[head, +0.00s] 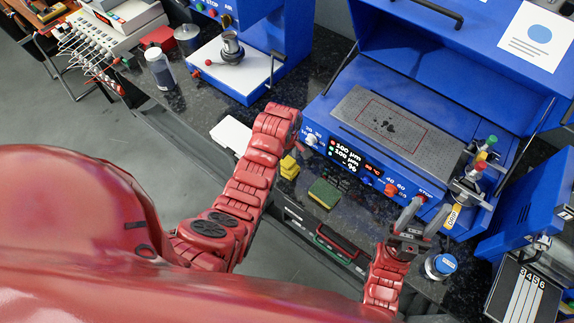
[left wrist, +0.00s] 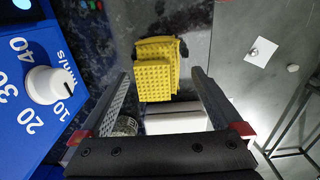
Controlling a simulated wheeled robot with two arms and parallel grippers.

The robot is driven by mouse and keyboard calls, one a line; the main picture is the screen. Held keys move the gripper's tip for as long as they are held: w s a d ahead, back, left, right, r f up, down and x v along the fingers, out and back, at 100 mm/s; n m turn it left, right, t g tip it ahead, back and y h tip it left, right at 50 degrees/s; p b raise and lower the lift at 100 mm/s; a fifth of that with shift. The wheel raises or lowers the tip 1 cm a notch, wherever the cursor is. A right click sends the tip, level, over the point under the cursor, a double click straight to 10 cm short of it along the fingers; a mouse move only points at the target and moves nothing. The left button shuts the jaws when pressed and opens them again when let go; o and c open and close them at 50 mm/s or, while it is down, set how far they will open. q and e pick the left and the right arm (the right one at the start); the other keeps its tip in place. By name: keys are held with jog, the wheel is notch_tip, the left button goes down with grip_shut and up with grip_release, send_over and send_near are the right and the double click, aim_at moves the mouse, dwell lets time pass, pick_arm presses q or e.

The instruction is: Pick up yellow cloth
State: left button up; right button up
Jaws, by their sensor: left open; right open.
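The yellow cloth (head: 289,167) lies folded on the dark bench in front of the blue coater machine, just beside my left arm. In the left wrist view the yellow cloth (left wrist: 157,68) has a bumpy texture and sits ahead between the fingers. My left gripper (left wrist: 161,75) is open and empty, its two fingers apart on either side of the cloth in that picture; contact is not visible. In the head view its jaws are hidden by the arm. My right gripper (head: 426,208) is open at the machine's front right corner, near the bench edge.
A green and yellow sponge (head: 325,193) lies right of the cloth. A white block (head: 232,135) is to the left. The blue coater (head: 400,165) stands close behind, its white knob (left wrist: 52,85) near the left finger. A blue-lidded jar (head: 441,265) is near my right gripper.

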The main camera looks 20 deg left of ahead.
aim_at(287, 167)
pick_arm(q)
jog(key=shift+f+p, duration=0.45)
jog(key=shift+f, duration=1)
jog(key=c, duration=1.3)
